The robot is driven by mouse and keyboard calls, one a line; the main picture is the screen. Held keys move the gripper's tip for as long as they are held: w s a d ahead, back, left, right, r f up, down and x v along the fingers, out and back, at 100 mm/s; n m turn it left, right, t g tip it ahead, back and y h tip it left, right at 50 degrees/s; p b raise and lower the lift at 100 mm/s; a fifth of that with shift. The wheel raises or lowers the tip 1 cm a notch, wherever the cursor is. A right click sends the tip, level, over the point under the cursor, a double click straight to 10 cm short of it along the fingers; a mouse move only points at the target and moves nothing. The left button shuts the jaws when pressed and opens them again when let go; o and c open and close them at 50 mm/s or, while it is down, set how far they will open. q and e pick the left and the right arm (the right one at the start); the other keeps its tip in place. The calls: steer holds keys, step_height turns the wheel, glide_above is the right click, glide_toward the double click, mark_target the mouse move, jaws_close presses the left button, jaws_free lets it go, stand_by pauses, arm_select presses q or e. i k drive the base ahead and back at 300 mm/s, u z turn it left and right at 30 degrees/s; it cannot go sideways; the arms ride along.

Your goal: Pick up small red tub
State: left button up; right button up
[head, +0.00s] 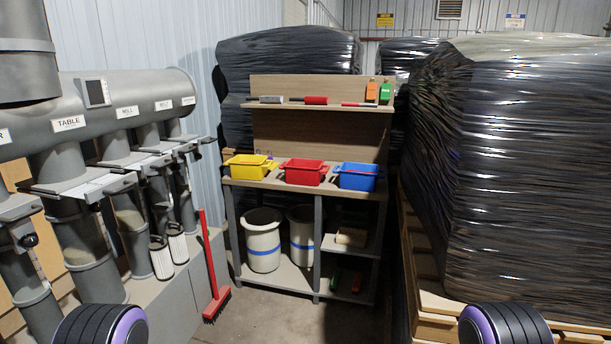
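The small red tub (304,172) stands upright on the top of a wooden workbench, in the middle of the head view. It sits between a yellow tub (250,167) on its left and a blue tub (357,177) on its right. The tubs look close together, with small gaps between them. What is inside the red tub is not clear. Neither of my grippers is in view. Only dark, rounded parts with purple rims, which look like my own arms, show at the bottom edge, far from the bench.
The bench (285,186) has a back shelf with small tools. Two pale bins (262,240) stand below. A red broom (213,265) leans at the left, beside grey ducts (120,110). Black-wrapped bales (530,170) on pallets crowd the right. Clear floor (345,325) lies before the bench.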

mark_target(298, 171)
steer(key=u, duration=0.15)
steer(key=i, duration=2.1)
steer(key=z, duration=0.55)
steer(key=i, duration=1)
steer(key=z, duration=0.05)
